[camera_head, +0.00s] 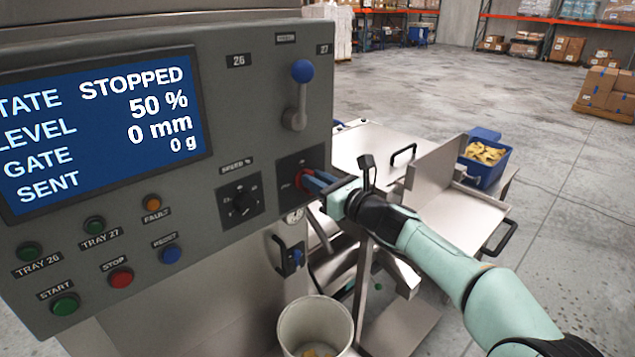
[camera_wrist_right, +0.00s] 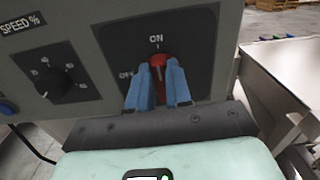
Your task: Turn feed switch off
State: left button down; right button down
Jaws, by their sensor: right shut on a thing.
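The feed switch is a red rotary knob (camera_wrist_right: 158,62) on a dark plate marked ON at the top and OFF at the left. Its white pointer line is near upright, toward ON. In the head view the red knob (camera_head: 304,180) sits at the right end of the grey control panel (camera_head: 228,95), partly hidden by my gripper. My right gripper (camera_head: 318,183) is shut on the knob; in the right wrist view its blue fingers (camera_wrist_right: 158,88) stand on either side of it. My left gripper is not in view.
The screen (camera_head: 100,125) reads STOPPED, 50 %, 0 mm, 0 g. A black speed dial (camera_head: 240,203) sits left of the switch, and a blue-knobbed lever (camera_head: 302,72) above it. A white bucket (camera_head: 315,325) stands below. Metal trays and a blue bin (camera_head: 485,172) are to the right.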

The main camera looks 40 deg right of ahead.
pick_arm(q)
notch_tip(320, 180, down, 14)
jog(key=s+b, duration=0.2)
jog(key=b, duration=1.1)
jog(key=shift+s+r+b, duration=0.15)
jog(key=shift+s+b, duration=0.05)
jog(key=shift+b, duration=0.1)
pick_arm(e)
jog(key=shift+s+a+f+n, duration=0.1)
jog(key=shift+a+f+n, duration=0.15)
jog(key=shift+n, duration=2.65)
jog(key=shift+w+a+f+n, duration=0.1)
jog(key=shift+a+f+n, duration=0.15)
jog(key=shift+n, duration=2.65)
jog(key=shift+s+a+f+n, duration=0.1)
jog(key=shift+a+f+n, duration=0.15)
jog(key=shift+n, duration=2.65)
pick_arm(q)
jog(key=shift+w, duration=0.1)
pick_arm(e)
jog(key=shift+n, duration=0.3)
jog(key=c, duration=1)
grip_release()
jog(key=shift+c, duration=0.2)
